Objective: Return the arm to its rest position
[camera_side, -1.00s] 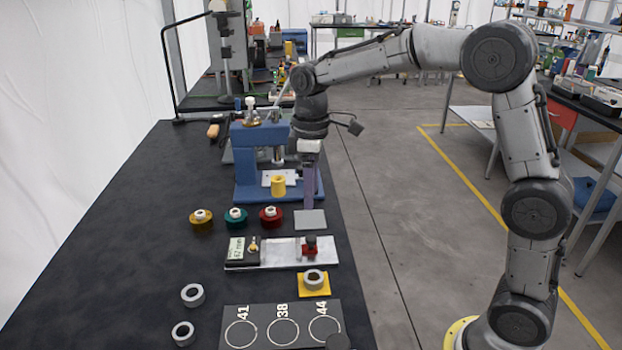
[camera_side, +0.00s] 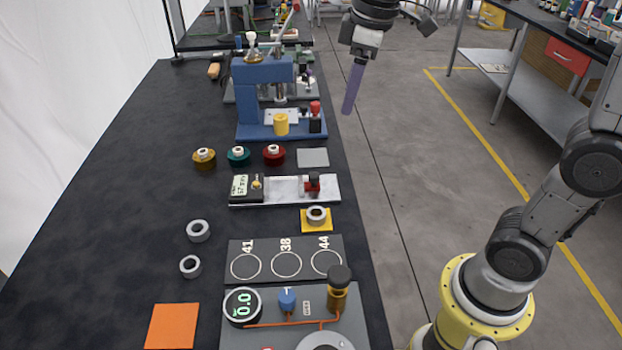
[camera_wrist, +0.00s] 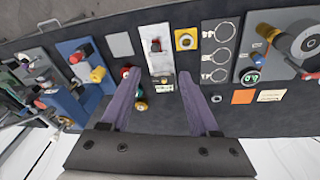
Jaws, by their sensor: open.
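My gripper (camera_side: 354,88) hangs in the air past the right edge of the black table, above the grey floor, beside the blue press. In the wrist view its two purple fingers (camera_wrist: 160,100) stand wide apart with nothing between them. In the side view only one finger shows clearly, pointing down and slightly left.
The black table (camera_side: 120,200) carries a blue press (camera_side: 250,95), a silver gauge block (camera_side: 290,189), a marked board (camera_side: 285,243), a dial panel (camera_side: 370,320), an orange square (camera_side: 172,326) and several rings.

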